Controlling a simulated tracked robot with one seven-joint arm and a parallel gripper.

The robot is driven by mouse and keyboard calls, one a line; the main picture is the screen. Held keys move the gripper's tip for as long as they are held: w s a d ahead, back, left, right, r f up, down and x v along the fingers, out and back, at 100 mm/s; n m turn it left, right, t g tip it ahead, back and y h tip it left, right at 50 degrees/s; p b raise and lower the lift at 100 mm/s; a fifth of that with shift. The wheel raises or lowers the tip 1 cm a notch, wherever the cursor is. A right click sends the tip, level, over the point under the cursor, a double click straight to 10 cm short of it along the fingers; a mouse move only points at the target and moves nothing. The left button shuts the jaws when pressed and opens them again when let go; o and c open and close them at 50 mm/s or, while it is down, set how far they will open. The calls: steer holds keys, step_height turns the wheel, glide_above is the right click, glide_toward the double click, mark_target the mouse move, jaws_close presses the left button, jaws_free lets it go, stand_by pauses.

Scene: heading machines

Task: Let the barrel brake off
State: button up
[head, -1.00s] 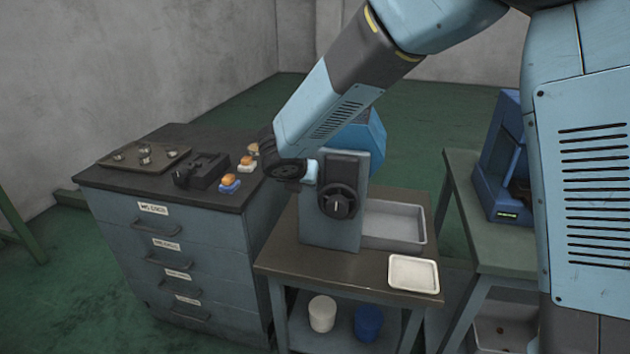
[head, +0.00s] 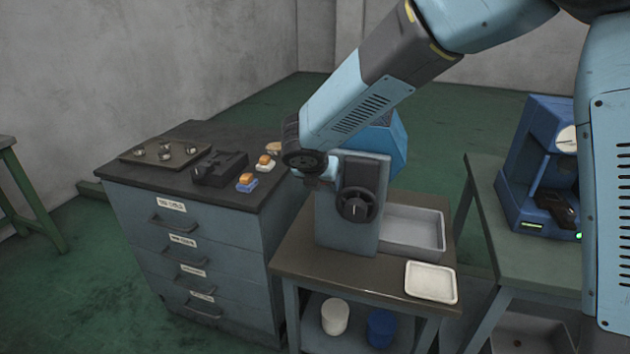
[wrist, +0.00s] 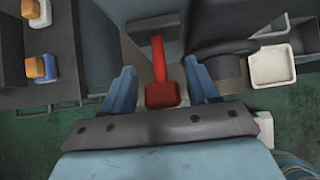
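The barrel machine (head: 350,218) stands on the middle table, with a light-blue faceted barrel (head: 395,145) behind its grey housing and a dark handwheel (head: 357,205) on its front. In the wrist view a red lever (wrist: 163,94) with a block-shaped end reaches from a dark plate (wrist: 152,28) on the housing toward me. My gripper (wrist: 162,84) is open, its two blue fingers on either side of the lever's end, with visible gaps. In the head view my gripper (head: 322,174) is at the housing's upper left side; the lever is hidden there.
A drawer cabinet (head: 220,245) at left carries a plate with knobs, a black fixture (head: 220,168) and small orange-topped blocks (head: 247,182). A grey tray (head: 412,232) and white tray (head: 431,282) share the machine's table. A blue machine (head: 540,160) stands on the right table.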

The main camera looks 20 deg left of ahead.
steer(key=v, duration=1.3)
steer(key=shift+s+r, duration=0.2)
steer(key=shift+s, duration=0.05)
steer(key=shift+d, duration=0.1)
